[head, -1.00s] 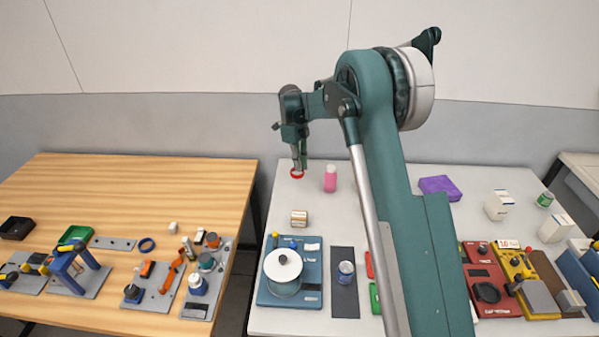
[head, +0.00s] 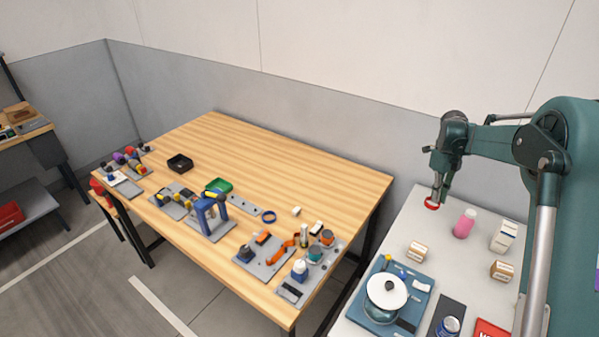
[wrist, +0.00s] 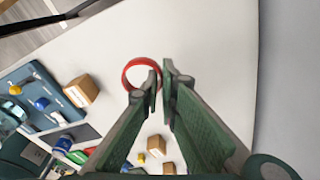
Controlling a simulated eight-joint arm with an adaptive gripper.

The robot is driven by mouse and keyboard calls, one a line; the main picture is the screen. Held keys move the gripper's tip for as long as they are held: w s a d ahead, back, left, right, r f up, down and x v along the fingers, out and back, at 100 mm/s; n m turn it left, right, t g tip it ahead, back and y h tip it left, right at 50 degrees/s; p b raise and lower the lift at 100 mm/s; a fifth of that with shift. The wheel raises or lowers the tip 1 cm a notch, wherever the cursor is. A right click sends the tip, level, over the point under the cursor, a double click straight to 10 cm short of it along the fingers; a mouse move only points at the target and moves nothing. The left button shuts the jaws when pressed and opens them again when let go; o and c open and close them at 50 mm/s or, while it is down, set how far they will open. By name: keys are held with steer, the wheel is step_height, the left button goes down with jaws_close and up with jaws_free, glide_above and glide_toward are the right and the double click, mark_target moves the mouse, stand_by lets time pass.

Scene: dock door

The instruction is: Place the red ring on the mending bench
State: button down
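The red ring (head: 431,203) is at the tips of my gripper (head: 437,196), over the far left part of the white table. In the wrist view the red ring (wrist: 128,75) shows at the fingertips, with its right edge between the nearly closed fingers (wrist: 162,80). My gripper looks shut on its rim. The wooden bench (head: 300,165), which appears to be the mending bench, stands to the left of the white table. Tools and small parts lie along its front and left.
The back right of the wooden bench is bare. A black tray (head: 179,163) and a green tray (head: 218,185) sit on it. A gap separates it from the white table (head: 415,225). A pink bottle (head: 465,223) stands near my gripper.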

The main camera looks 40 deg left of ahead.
steer(key=shift+a, duration=0.1)
steer(key=n+t+y, duration=0.1)
steer(key=n+t, duration=0.1)
steer(key=n, duration=1.7)
glide_above(284, 225)
steer(key=shift+s+a+f, duration=0.2)
steer(key=shift+f, duration=0.15)
steer(key=shift+f, duration=3.15)
steer(key=shift+f, duration=1.85)
